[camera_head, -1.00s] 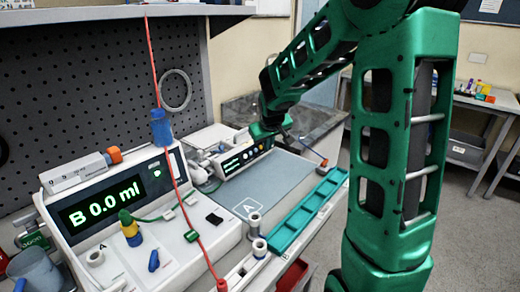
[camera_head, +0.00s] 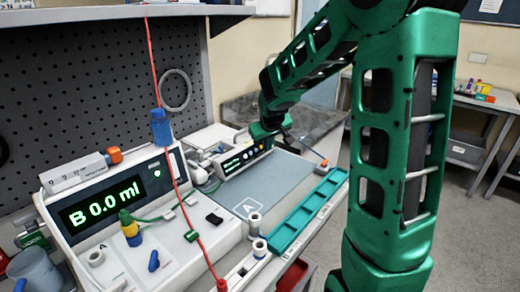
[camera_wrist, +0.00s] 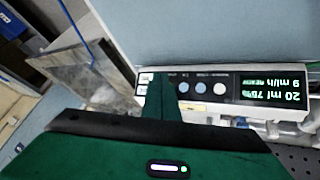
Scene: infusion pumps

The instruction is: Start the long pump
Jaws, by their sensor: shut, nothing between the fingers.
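A long, low white pump with a dark front panel (camera_head: 242,160) lies at the back of the bench. In the wrist view its panel (camera_wrist: 232,87) appears upside down, with lit green text reading 20 ml and 9 ml/h and a row of round buttons (camera_wrist: 197,87). My gripper (camera_head: 266,133) is at the panel's right end in the head view. In the wrist view its shut, empty green fingertips (camera_wrist: 160,80) overlap the panel's left end, beside small white marks. They hide part of the panel. I cannot tell whether they touch it.
A larger pump (camera_head: 110,205) showing B 0.0 ml stands at the front left, with a red line and blue cylinder (camera_head: 161,127) hanging beside it. A blue-grey mat (camera_head: 262,185) and teal tray (camera_head: 305,212) lie on the right. A perforated board (camera_head: 100,80) stands behind.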

